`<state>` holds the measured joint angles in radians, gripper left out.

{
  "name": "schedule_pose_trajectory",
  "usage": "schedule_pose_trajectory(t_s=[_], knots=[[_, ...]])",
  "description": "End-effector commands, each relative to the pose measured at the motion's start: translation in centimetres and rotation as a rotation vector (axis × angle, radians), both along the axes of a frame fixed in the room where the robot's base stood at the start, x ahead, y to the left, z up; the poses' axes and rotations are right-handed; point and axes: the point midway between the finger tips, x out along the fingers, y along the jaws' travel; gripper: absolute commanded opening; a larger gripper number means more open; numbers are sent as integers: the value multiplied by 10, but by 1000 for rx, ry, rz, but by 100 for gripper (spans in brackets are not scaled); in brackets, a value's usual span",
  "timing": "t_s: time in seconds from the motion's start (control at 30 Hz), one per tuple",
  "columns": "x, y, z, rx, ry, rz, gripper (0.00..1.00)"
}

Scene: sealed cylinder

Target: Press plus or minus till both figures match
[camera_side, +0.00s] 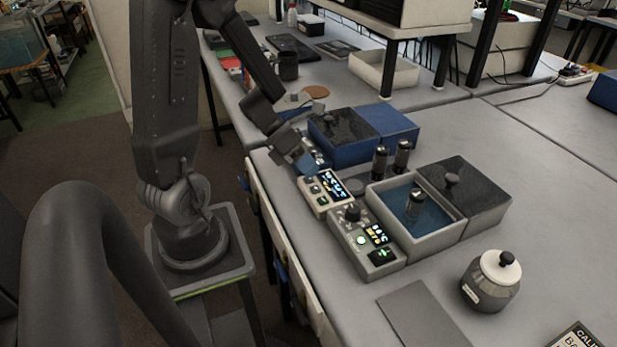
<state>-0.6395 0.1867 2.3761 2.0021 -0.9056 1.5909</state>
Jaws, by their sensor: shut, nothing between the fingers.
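A grey control box (366,243) stands on the near side of the bench. Its small display (377,232) shows two lit figures, one above the other, too small to read surely. A green button with a plus sign (381,254) is below the display. A pale lit round button (361,240) is to its left; I cannot read its sign. A dark knob (352,212) is at the box's far end. My gripper (301,158) is shut and empty, over the far-left bench edge by another box, well apart from the plus button.
A beige box with a lit display (326,188) stands between my gripper and the grey box. An open water bath (397,230) holding a small cylinder (415,203) is to the right. Dark cylinders (380,162), a lidded jar (491,282) and a grey mat (425,312) are nearby.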

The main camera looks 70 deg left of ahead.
Motion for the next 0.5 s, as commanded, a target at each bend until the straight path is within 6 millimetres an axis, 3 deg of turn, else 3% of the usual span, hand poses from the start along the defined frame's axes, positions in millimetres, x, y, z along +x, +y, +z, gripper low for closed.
schedule_pose_trajectory(t_s=[0.5], knots=[[0, 0, 14, 2, -2, -1, 0]])
